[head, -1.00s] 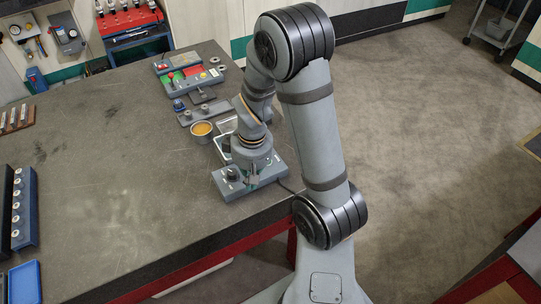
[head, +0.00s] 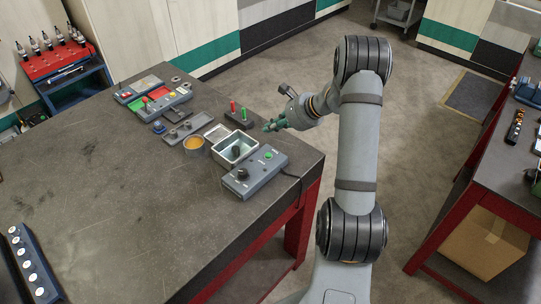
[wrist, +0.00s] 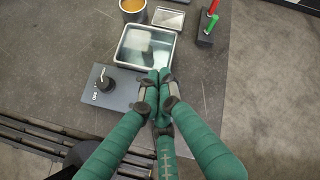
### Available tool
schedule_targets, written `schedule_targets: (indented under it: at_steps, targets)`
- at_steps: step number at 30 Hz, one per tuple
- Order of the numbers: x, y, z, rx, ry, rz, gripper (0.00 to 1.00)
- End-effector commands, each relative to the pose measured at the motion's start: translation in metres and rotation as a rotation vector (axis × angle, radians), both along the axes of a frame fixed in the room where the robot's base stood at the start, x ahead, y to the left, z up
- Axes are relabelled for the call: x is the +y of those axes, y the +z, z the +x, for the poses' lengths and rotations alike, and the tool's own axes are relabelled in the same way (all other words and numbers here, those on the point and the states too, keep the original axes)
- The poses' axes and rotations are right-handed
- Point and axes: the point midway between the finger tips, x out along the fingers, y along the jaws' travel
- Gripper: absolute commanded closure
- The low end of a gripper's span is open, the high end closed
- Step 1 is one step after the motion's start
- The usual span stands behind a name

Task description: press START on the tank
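The tank (head: 222,152) is a square metal basin with pale liquid near the table's right edge. It also shows in the wrist view (wrist: 120,50). Its grey control box (head: 258,178) sits in front of it, with a black knob (head: 242,174) and a green button (head: 268,156). In the wrist view the box (wrist: 120,100) and knob (wrist: 104,84) show, but the green button does not; my fingers cover that end. My gripper (head: 271,126) is in the air right of the tank, apart from the button. Its green fingertips (wrist: 160,78) are together, with nothing seen between them.
An orange-filled cup (head: 194,144) and a flat tray (head: 217,133) stand beside the tank. A block with red and green upright handles (head: 240,117) stands behind it, near my gripper. Other control boxes (head: 167,104) lie farther back.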

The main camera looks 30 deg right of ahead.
Motion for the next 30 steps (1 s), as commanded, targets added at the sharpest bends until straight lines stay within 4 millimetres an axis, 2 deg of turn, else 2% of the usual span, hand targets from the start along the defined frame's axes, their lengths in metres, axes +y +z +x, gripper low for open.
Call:
schedule_targets:
  at_steps: [8, 14, 20, 30]
  targets:
    - [0.002, -0.001, 0.0, 0.001, 0.006, -0.002, 1.0]
    - [0.002, -0.01, 0.0, 0.001, 0.007, -0.004, 1.0]
    - [0.002, -0.032, 0.0, 0.002, 0.007, -0.003, 1.0]
    - [0.002, -0.08, 0.0, -0.001, 0.007, -0.005, 1.0]
